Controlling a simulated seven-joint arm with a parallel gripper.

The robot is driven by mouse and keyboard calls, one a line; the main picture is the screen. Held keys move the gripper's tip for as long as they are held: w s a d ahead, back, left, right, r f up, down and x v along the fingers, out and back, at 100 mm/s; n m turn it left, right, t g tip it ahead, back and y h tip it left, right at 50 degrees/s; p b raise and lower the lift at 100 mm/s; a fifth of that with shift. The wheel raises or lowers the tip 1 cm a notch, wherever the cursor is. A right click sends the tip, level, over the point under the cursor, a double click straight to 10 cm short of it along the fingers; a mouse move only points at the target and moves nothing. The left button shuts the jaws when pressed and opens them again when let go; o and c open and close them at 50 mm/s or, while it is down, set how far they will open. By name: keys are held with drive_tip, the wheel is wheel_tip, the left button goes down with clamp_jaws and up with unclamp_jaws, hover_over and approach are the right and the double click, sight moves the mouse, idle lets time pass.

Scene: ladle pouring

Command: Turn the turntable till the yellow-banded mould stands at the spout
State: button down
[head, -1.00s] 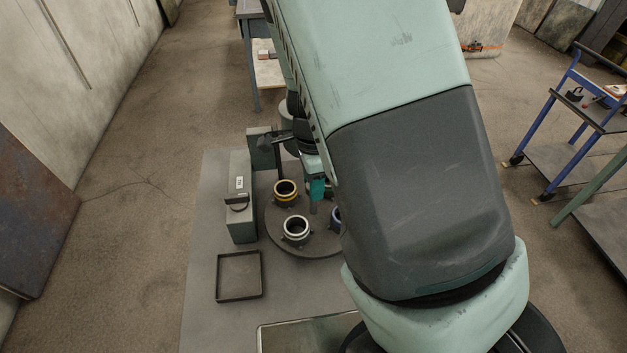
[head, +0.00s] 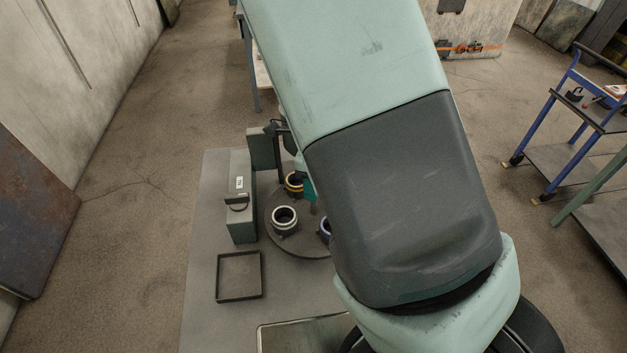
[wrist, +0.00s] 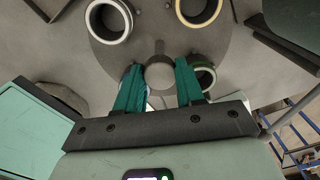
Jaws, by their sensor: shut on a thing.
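The turntable (head: 300,243) is a dark round plate carrying several ring-shaped moulds. The yellow-banded mould (head: 293,184) stands at its far side, partly behind my gripper (head: 309,190); in the wrist view a yellowish-rimmed mould (wrist: 198,8) is at the top right. A white-banded mould (head: 284,218) stands near left and a blue-banded mould (head: 325,229) near right, partly hidden by my arm. In the wrist view my gripper's teal fingers (wrist: 160,68) are shut on the turntable's central knob (wrist: 160,77). A greenish-rimmed mould (wrist: 206,78) shows behind the right finger. I cannot make out the spout clearly.
A grey-green box (head: 241,205) stands just left of the turntable. An empty square tray (head: 239,298) lies in front of it. A dark upright with a head (head: 272,128) stands at the back. A blue trolley (head: 540,150) is far right.

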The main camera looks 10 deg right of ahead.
drive_tip(key=shift+m, duration=2.3)
drive_tip(key=c, duration=0.7)
unclamp_jaws()
drive_tip(key=shift+r, duration=0.15)
wheel_tip(320, 180, up, 11)
drive_tip(key=shift+f, duration=0.2)
